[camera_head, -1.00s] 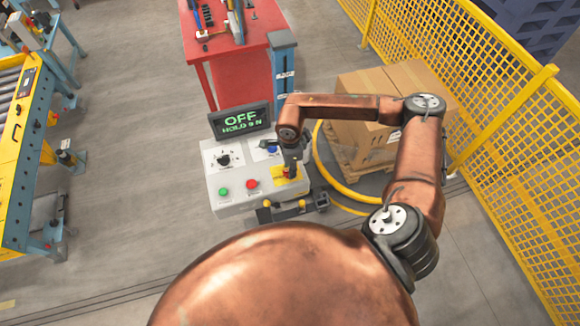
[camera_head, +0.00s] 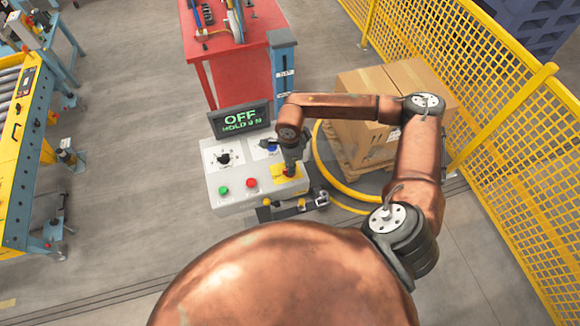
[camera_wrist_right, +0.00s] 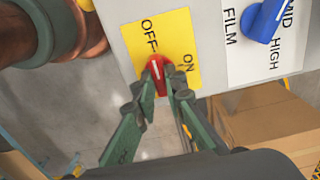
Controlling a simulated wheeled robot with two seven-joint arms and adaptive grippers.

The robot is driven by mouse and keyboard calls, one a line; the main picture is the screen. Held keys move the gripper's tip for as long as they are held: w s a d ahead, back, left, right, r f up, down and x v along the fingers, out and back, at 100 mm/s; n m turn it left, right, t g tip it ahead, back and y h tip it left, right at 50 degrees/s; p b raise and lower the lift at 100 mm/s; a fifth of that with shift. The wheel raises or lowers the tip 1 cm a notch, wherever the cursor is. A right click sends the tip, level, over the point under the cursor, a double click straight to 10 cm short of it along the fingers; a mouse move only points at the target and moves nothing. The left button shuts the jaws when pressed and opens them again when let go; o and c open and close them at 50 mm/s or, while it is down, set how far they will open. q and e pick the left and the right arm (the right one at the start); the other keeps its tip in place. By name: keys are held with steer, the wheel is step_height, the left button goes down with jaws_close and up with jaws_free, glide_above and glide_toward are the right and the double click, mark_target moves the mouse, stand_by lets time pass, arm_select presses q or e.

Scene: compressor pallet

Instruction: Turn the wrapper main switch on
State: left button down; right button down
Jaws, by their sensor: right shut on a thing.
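The control panel (camera_head: 238,195) stands in front of me, with a display (camera_head: 240,120) reading OFF and a second, blurry line. The main switch is a red knob (camera_wrist_right: 156,72) on a yellow plate (camera_wrist_right: 184,32) marked OFF and ON, seen in the right wrist view. Its white pointer line stands between the two marks, and I cannot tell its exact setting. My right gripper (camera_wrist_right: 162,82) is shut on the red knob, its green fingers on either side. In the head view the right gripper (camera_head: 289,172) partly covers the knob. My left gripper is not in view.
The panel also carries a black dial (camera_head: 223,159), a blue knob (camera_wrist_right: 264,22), a green button (camera_head: 223,190) and a red button (camera_head: 251,183). A cardboard box (camera_head: 362,115) and yellow mesh fence (camera_head: 500,130) stand right. A red table (camera_head: 225,45) stands behind.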

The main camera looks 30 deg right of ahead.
steer(key=shift+b, duration=0.3)
steer(key=m+b, duration=0.2)
steer(key=m, duration=0.1)
steer(key=shift+f, duration=0.2)
steer(key=m+b, duration=0.4)
steer(key=m, duration=0.2)
steer(key=shift+b, duration=0.35)
steer(key=m+b, duration=0.2)
steer(key=m, duration=0.3)
steer(key=shift+r, duration=0.1)
steer(key=shift+r+m+b, duration=0.1)
steer(key=shift+m+b, duration=0.65)
steer(key=shift+m, duration=1.15)
steer(key=c, duration=2)
jaws_free()
steer(key=shift+r, duration=0.15)
